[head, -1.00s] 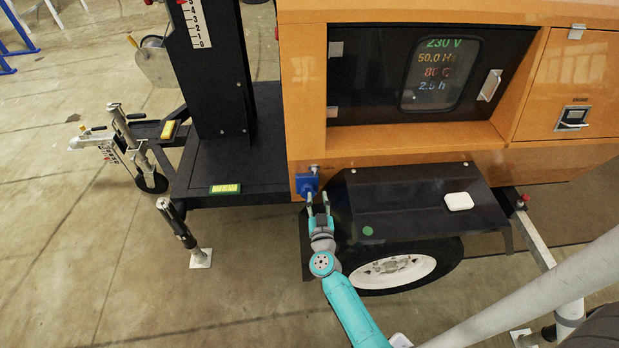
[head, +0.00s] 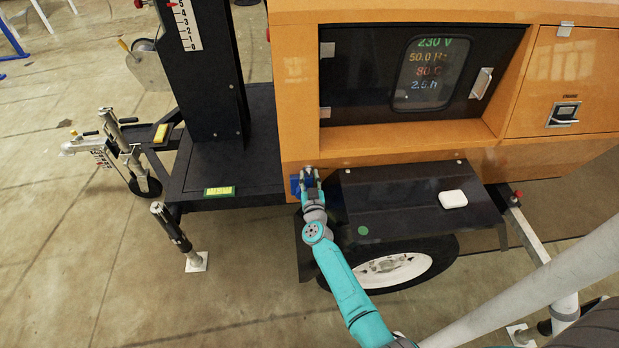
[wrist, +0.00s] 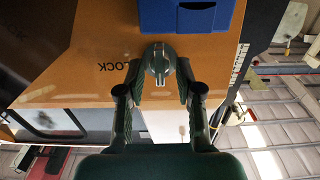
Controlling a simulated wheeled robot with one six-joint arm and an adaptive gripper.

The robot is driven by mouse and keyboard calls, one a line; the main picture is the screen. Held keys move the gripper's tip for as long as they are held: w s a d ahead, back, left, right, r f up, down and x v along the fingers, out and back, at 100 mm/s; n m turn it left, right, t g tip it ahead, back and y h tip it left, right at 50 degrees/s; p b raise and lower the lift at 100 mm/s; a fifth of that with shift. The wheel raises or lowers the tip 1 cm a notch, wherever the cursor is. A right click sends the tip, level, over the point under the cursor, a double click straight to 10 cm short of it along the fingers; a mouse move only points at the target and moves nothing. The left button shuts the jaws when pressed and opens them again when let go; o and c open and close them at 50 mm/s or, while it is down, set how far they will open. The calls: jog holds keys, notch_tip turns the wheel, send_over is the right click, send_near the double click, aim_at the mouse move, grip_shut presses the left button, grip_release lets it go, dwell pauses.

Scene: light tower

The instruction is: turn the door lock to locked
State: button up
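The door lock is a small silver knob (wrist: 160,58) on the orange housing (wrist: 90,60). In the wrist view the upside-down word LOCK is printed to its left. My gripper (wrist: 160,72) has its two fingers on either side of the knob, close to it; whether they press on it cannot be made out. In the head view my gripper (head: 309,175) is at the lower left corner of the housing and mostly hides the knob. The angle of the knob is hard to read.
A blue box (wrist: 190,15) is mounted right beside the lock, partly hidden by my gripper in the head view. A black fender (head: 400,200) with a white item (head: 453,199) is to the right. A black mast (head: 210,70) stands to the left.

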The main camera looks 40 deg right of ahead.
grip_shut()
jog(key=shift+r+m, duration=0.1)
jog(key=shift+m, duration=0.2)
jog(key=shift+d+m+t+y, duration=0.2)
jog(key=shift+m+t+y, duration=0.35)
jog(key=shift+m, duration=1.25)
jog(key=shift+d+m+t+y, duration=0.15)
jog(key=shift+m+t+y, duration=0.35)
jog(key=shift+m, duration=1.6)
grip_release()
